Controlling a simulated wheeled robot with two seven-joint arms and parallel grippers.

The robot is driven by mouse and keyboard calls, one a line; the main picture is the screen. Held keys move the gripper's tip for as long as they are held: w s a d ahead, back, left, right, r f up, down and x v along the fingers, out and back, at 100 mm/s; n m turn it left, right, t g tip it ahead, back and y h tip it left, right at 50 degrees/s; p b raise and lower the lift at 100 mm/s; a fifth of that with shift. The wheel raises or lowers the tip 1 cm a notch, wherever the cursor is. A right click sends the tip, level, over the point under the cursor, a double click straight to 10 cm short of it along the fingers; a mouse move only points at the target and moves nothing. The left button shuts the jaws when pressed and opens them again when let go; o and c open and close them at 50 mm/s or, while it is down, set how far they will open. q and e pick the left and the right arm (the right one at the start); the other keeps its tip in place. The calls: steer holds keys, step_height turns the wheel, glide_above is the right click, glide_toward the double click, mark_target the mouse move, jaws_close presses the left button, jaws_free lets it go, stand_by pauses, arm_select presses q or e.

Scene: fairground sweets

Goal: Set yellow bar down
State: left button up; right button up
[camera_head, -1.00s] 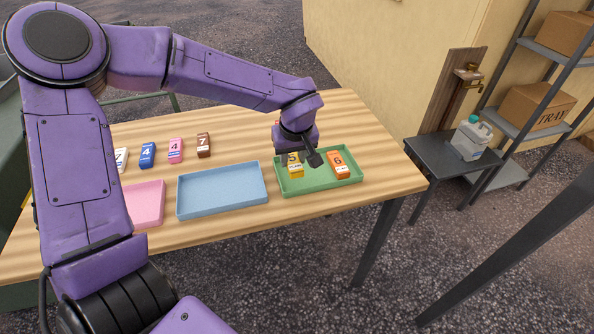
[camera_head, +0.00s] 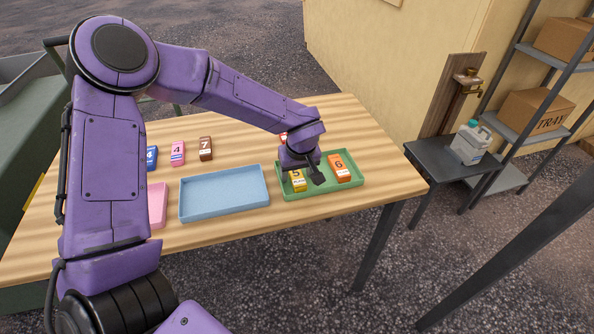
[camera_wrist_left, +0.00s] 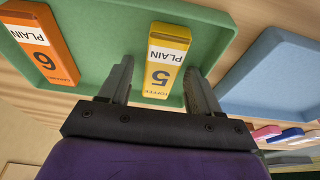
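The yellow bar (camera_head: 297,182), marked 5 and PLAIN, is in the left part of the green tray (camera_head: 318,193). It appears to lie flat on the tray floor. My left gripper (camera_head: 306,173) is low over the tray, pointing down, with one finger on each side of the bar. In the left wrist view the yellow bar (camera_wrist_left: 168,58) shows between the spread fingers, with gaps beside it, so the gripper (camera_wrist_left: 158,70) looks open. An orange bar (camera_head: 340,168), marked 6, lies to the right in the same tray. My right gripper is out of view.
A blue tray (camera_head: 225,195) stands empty to the left, and a pink tray (camera_head: 157,205) is partly hidden by my arm. Blue (camera_head: 152,157), pink (camera_head: 178,153) and brown (camera_head: 206,148) bars lie behind. A red item (camera_head: 284,138) is mostly hidden behind the gripper.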

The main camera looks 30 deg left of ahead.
mark_target(300, 184)
arm_select(q)
steer(key=shift+r, duration=0.15)
steer(key=v, duration=1.2)
steer(key=shift+p, duration=0.3)
steer(key=shift+a, duration=0.1)
